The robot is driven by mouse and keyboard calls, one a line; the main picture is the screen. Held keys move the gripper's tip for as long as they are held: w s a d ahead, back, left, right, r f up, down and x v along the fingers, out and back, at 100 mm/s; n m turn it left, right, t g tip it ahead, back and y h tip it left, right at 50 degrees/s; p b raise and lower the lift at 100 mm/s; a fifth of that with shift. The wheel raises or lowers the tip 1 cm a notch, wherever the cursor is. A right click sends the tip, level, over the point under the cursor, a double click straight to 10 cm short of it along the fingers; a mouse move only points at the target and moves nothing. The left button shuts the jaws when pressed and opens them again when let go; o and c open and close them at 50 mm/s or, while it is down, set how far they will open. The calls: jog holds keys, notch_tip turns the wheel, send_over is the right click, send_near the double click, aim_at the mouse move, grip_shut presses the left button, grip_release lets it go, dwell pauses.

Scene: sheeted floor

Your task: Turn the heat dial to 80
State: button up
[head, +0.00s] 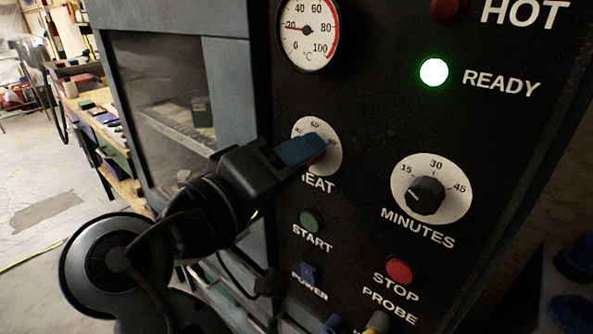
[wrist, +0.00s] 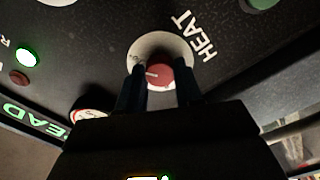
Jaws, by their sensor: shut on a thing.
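The heat dial (head: 306,131) is a white disc with printed numbers and a red knob, on the black panel above the word HEAT. My gripper (head: 310,152) reaches it from the lower left, and its blue fingers cover much of the disc and knob. In the wrist view the red knob (wrist: 159,75) sits between the two dark fingertips of my gripper (wrist: 160,88), which are shut on it. A white pointer line shows on the knob, but the number it points to is hard to read.
The temperature gauge (head: 308,30) above has its needle near 20. The green READY lamp (head: 434,72) is lit. The minutes dial (head: 430,190) is to the right. The START button (head: 312,221), STOP button (head: 399,271) and power switch (head: 308,274) sit below.

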jog(key=shift+f+m, duration=0.15)
jog(key=shift+m, duration=0.25)
jog(key=o, duration=1)
jog(key=shift+o, duration=0.2)
jog(key=shift+s, duration=0.1)
jog(key=b+v, duration=0.1)
jog(key=v, duration=0.6)
jog(key=shift+s+a, duration=0.25)
